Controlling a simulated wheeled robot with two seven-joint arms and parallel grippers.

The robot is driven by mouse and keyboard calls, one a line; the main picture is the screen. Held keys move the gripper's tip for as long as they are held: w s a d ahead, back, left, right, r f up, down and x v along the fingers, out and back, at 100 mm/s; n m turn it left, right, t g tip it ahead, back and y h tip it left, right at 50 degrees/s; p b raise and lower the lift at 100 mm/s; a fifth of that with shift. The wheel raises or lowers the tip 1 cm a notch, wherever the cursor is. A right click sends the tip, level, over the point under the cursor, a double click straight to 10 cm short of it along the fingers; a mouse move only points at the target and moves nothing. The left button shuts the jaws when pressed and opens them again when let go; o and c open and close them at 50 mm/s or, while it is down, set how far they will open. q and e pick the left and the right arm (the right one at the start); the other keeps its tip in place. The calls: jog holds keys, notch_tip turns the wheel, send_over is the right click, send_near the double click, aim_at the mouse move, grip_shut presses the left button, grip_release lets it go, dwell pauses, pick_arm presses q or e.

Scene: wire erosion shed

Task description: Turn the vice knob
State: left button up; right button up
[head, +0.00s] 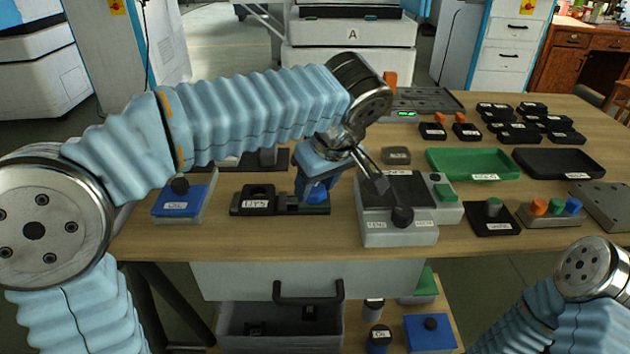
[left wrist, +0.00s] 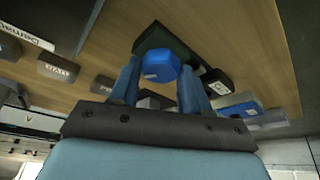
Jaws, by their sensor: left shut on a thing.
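The vice (head: 270,206) is a low dark block lying on the wooden table, left of the middle in the head view. Its blue knob (head: 319,194) is at the right end, partly hidden by my left gripper (head: 316,182). In the left wrist view the rounded blue knob (left wrist: 160,66) shows between the two blue fingers of my left gripper (left wrist: 159,84), with the dark body of the vice (left wrist: 160,36) behind it. The left gripper is shut on the knob from above. My right gripper is out of view; only part of that arm shows at the lower right.
A grey unit with a black knob (head: 402,216) stands close to the right of the vice. A blue-topped box (head: 178,201) stands to its left. Green (head: 475,164) and black (head: 560,162) trays lie farther right. An open drawer (head: 280,325) is below the table's front edge.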

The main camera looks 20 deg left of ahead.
pick_arm(q)
jog(key=n+g, duration=0.1)
jog(key=n, duration=0.2)
jog(key=n+g+p, duration=0.1)
jog(key=n, duration=0.2)
jog(key=shift+w+d+y, duration=0.15)
jog(key=shift+w+y, duration=0.05)
jog(key=shift+y, duration=0.2)
dwell(0.3)
jog(key=o, duration=1.1)
jog(key=shift+c, duration=0.2)
jog(key=p+v, duration=0.1)
jog(key=v, duration=1.2)
jog(key=shift+d+r, duration=0.25)
jog(key=shift+r, duration=0.1)
